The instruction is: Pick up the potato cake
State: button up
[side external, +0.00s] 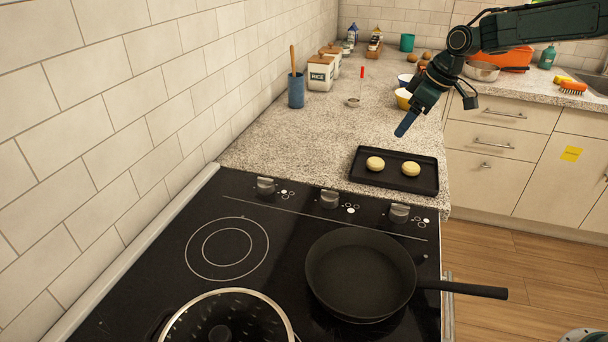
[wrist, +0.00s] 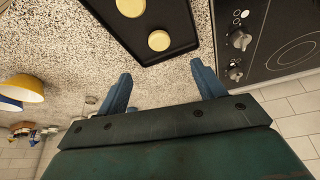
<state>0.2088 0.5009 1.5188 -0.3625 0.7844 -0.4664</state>
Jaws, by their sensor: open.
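Two round, pale yellow potato cakes lie apart on a black tray (side external: 395,185) on the speckled counter. One cake (side external: 375,164) is at the tray's left and the other cake (side external: 411,169) is at its right in the side view. The wrist view also shows both, one cake (wrist: 159,40) nearer my fingers and one cake (wrist: 130,7) cut by the top edge. My gripper (side external: 404,126) is above the counter, just behind and over the tray. In the wrist view its two blue fingers (wrist: 160,80) are spread wide with nothing between them.
A black stove (side external: 290,225) with a frying pan (side external: 360,272) and a lidded pot (side external: 226,318) is in front of the tray. A yellow bowl (side external: 403,99), blue utensil cup (side external: 296,91) and rice jar (side external: 320,74) stand behind. Counter left of the tray is clear.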

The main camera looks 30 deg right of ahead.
send_over(378, 161)
jog(key=s+d, duration=0.1)
jog(key=s, duration=0.1)
jog(key=shift+s+f, duration=0.2)
jog(key=shift+f, duration=3.8)
jog(key=shift+x, duration=2.55)
jog(key=shift+w+d, duration=0.1)
jog(key=c, duration=1.1)
